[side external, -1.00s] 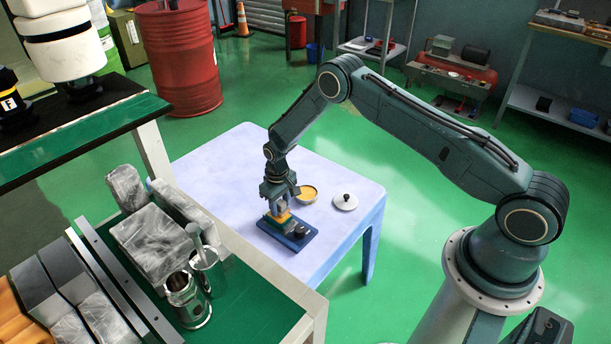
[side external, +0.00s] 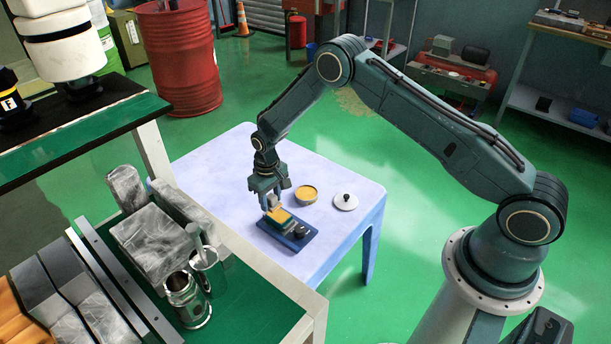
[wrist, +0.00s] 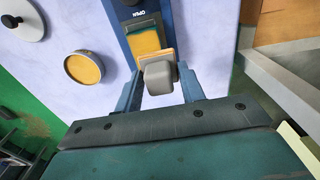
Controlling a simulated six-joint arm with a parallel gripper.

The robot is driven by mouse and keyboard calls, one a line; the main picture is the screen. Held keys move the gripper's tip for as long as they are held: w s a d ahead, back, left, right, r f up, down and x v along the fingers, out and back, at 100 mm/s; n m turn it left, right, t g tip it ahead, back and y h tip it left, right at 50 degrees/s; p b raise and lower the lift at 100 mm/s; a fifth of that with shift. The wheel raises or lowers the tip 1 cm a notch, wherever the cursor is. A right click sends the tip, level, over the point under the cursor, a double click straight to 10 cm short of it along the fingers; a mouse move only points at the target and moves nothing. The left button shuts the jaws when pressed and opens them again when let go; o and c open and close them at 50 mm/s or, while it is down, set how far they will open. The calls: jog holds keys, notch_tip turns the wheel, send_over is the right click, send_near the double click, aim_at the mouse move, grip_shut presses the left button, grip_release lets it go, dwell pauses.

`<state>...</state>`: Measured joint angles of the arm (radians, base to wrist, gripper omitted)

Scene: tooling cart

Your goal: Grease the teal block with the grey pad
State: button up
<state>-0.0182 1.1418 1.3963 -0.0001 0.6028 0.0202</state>
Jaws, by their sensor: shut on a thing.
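My gripper (side external: 269,200) is shut on the grey pad (wrist: 160,76), which also has an orange-yellow edge in the wrist view. The teal block (wrist: 147,40) sits on a blue base (side external: 265,227) and carries a yellow-orange layer on its top, with teal showing around the rim. In the side view the teal block (side external: 280,225) is just below and right of my fingertips. The pad is at the block's near end in the wrist view; I cannot tell whether they touch. A round pot of yellow grease (side external: 306,195) stands open behind the block; it also shows in the wrist view (wrist: 84,68).
The pot's white lid (side external: 345,202) with a dark knob lies right of the pot. A dark grey part (side external: 297,231) sits on the blue base's right end. A cart (side external: 255,290) with metal cups stands front left. The pale table (side external: 240,160) is clear behind.

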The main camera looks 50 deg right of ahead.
jog(key=shift+r, duration=1.45)
jog(key=shift+d, duration=0.1)
